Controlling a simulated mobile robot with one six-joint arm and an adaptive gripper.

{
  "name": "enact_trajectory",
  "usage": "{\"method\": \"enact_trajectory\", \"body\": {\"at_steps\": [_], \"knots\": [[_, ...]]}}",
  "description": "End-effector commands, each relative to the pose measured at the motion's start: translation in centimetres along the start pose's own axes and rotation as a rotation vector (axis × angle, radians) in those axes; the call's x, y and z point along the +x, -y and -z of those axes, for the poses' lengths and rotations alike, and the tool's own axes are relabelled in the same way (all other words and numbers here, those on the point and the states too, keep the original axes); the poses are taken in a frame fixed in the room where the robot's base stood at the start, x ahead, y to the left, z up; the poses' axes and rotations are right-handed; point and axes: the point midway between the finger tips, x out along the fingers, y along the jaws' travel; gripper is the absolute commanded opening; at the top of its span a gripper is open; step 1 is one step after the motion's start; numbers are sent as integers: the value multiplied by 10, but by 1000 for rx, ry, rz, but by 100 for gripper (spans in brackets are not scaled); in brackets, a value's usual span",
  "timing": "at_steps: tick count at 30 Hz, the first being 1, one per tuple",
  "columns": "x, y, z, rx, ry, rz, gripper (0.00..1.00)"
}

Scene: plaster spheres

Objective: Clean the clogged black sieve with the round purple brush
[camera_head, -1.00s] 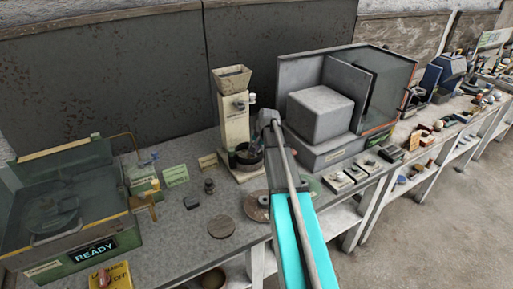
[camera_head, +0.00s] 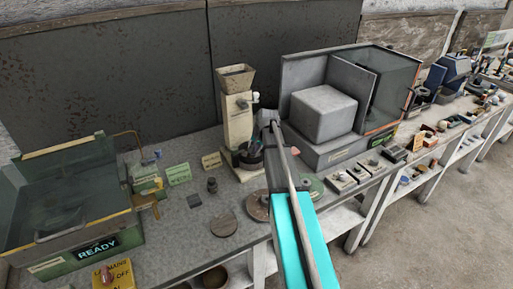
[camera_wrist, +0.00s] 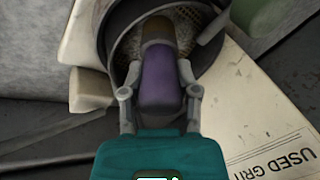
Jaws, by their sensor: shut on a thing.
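My gripper (camera_wrist: 158,82) is shut on the purple handle of the brush (camera_wrist: 161,80), with one finger on each side. The brush's brown head end (camera_wrist: 157,33) points into the round black sieve (camera_wrist: 112,32), over its speckled mesh (camera_wrist: 190,22). Whether the bristles touch the mesh is hidden by the brush itself. In the body camera view the black sieve (camera_head: 249,158) sits at the foot of a cream stand with a hopper, and my arm partly covers it.
The cream stand (camera_head: 237,120) rises behind the sieve. A green-framed basin marked READY (camera_head: 95,252) is at left. A label reading "USED GRIT" (camera_wrist: 285,155) lies beside the sieve. Round discs (camera_head: 223,223) lie in front.

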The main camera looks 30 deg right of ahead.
Motion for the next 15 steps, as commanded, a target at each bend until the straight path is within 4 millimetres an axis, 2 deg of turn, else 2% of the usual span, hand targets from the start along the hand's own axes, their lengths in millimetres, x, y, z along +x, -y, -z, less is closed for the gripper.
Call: {"method": "enact_trajectory", "body": {"at_steps": [15], "knots": [[2,10,-13,0,0,0,0]]}}
